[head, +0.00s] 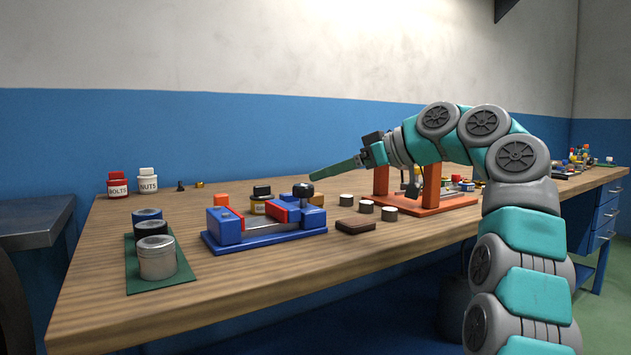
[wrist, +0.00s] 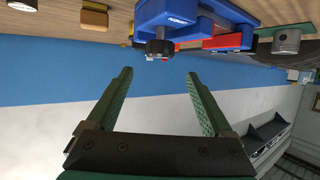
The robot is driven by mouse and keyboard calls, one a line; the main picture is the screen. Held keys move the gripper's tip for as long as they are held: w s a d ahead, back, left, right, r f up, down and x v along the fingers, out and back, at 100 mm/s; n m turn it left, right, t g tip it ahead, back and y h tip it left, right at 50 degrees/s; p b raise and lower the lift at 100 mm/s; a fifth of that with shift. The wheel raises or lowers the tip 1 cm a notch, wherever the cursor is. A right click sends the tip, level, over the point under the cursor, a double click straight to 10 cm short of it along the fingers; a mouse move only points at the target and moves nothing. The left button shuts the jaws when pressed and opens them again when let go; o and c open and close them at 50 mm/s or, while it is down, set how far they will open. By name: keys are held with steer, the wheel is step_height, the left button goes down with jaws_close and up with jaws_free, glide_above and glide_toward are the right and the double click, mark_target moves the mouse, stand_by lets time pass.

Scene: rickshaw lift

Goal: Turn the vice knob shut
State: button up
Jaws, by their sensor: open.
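The vice (head: 228,228) is blue with red jaw faces and stands on the workbench. A gap with metal rods shows between its jaws. Its dark round knob (head: 303,190) is at the right end. In the wrist view, which looks upside down, the vice (wrist: 172,14) is at the top and the knob (wrist: 158,48) faces me. My gripper (head: 313,177) is above the knob in the head view. In the wrist view my gripper (wrist: 158,74) is open and empty, its green fingers apart. The knob lines up with the space between them, beyond the tips.
Metal cylinders (head: 366,206) and a brown block (head: 355,225) lie right of the vice. An orange stand (head: 410,205) is behind my arm. The bench front is clear.

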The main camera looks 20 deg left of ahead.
mark_target(304, 185)
steer(key=x, duration=0.7)
steer(key=shift+w+a+f, duration=0.15)
steer(key=shift+f, duration=0.3)
jaws_close()
stand_by(0.4)
steer(key=shift+f+m+t+h+b, duration=0.15)
steer(key=shift+m+t+h+b, duration=0.65)
steer(key=shift+b, duration=1)
steer(key=shift+m+t+b, duration=0.4)
steer(key=shift+t+b, duration=0.3)
steer(key=shift+b, duration=0.05)
